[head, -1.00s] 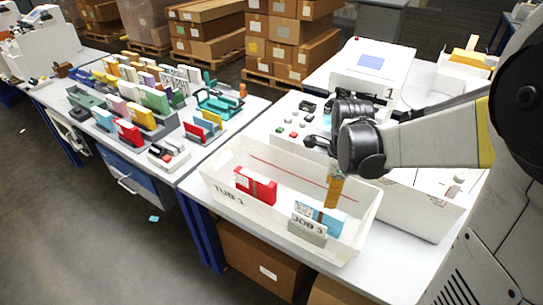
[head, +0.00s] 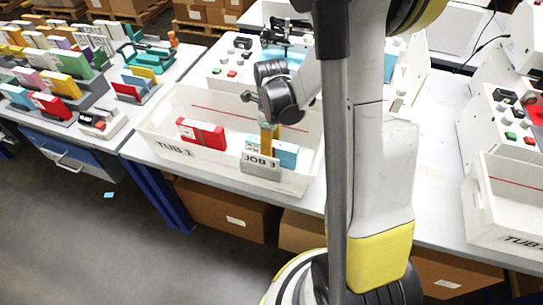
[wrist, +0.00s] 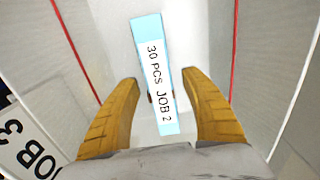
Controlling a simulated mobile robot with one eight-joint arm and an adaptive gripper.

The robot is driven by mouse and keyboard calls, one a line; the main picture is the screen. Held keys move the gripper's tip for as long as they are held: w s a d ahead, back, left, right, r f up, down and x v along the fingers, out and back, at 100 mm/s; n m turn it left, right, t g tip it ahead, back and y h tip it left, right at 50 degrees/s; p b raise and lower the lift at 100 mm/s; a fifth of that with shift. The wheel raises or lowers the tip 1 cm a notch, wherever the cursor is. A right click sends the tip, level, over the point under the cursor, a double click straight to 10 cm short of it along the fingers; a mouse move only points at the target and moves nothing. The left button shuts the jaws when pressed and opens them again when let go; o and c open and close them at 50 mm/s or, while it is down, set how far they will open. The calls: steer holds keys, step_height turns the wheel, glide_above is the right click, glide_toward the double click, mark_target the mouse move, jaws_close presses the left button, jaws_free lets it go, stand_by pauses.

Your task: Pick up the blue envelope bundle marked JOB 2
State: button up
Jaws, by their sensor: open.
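The blue envelope bundle (head: 286,154) stands in the white tub marked TUB 1 (head: 163,126). In the wrist view the bundle (wrist: 146,32) shows its white label, which reads 30 PCS JOB 2. My gripper (wrist: 160,84) is open, with a yellow finger on each side of the bundle's near part. Both fingers look apart from it. In the head view my gripper (head: 269,138) points down into the tub at the bundle, partly hiding it. How deep the fingers reach is hard to tell.
A grey divider marked JOB 3 (head: 260,166) stands in front of the bundle; it also shows in the wrist view (wrist: 28,140). A red bundle (head: 202,134) is at the tub's left. The tub walls surround the gripper. Another tub (head: 483,205) stands at the right.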

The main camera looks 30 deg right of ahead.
step_height(320, 180, down, 2)
steer(key=shift+r, duration=0.1)
jaws_close()
steer(key=shift+r, duration=0.1)
